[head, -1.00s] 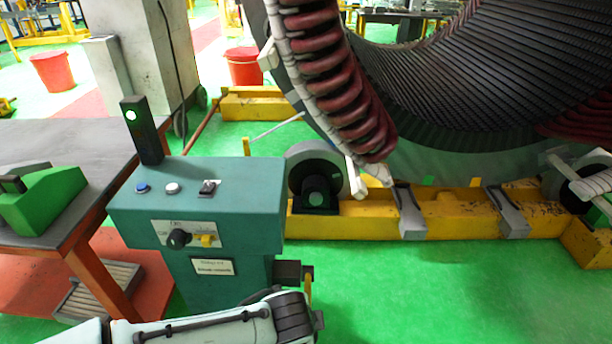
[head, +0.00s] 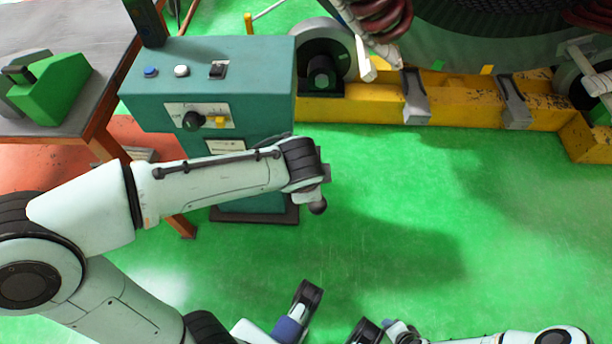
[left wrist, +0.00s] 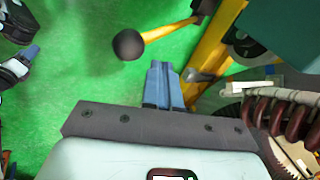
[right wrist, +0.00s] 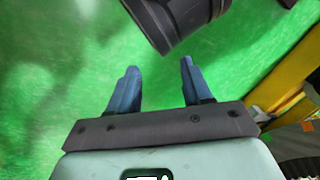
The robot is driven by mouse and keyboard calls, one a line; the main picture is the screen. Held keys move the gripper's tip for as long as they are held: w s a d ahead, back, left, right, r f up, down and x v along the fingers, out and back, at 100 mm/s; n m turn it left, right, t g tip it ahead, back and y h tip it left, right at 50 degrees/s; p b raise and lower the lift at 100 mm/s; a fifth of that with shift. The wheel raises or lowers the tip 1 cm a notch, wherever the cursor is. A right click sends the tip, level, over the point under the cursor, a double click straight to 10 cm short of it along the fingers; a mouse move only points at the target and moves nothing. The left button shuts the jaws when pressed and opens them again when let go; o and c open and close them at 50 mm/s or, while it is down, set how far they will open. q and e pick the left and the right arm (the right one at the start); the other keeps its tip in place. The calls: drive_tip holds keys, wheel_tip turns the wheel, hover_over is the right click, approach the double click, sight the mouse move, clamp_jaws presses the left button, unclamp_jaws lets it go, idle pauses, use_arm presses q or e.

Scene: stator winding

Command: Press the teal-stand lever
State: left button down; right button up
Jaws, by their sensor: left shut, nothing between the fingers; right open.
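The teal stand (head: 210,75) is at the upper left of the head view. Its lever has a black ball (head: 318,206), beside the stand's right side and just below my left wrist. The left wrist view shows the black ball (left wrist: 130,45) on a yellow rod (left wrist: 172,29). My left gripper (left wrist: 163,68) is shut and empty, its tips apart from the ball in that picture, with the ball ahead and to the left. In the head view my left wrist hides its fingers. My right gripper (right wrist: 157,72) is open and empty over the green floor.
A table (head: 85,25) with a green block (head: 55,88) stands left of the teal stand. A yellow beam (head: 370,108) with a roller (head: 325,50) lies behind, under the stator. Green floor is clear right of the lever.

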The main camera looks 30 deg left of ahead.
use_arm(q)
drive_tip(key=s+d+p+v, duration=0.1)
drive_tip(key=p+v, duration=0.1)
drive_tip(key=v, duration=0.6)
drive_tip(key=shift+f, duration=0.2)
use_arm(e)
drive_tip(key=shift+g+y, duration=0.4)
drive_tip(key=shift+g, duration=0.2)
drive_tip(key=s+r, duration=0.1)
drive_tip(key=s+a, duration=0.1)
drive_tip(key=s+r, duration=0.1)
drive_tip(key=shift+s+a+r, duration=0.3)
drive_tip(key=shift+s+a, duration=0.05)
drive_tip(key=shift+s, duration=0.05)
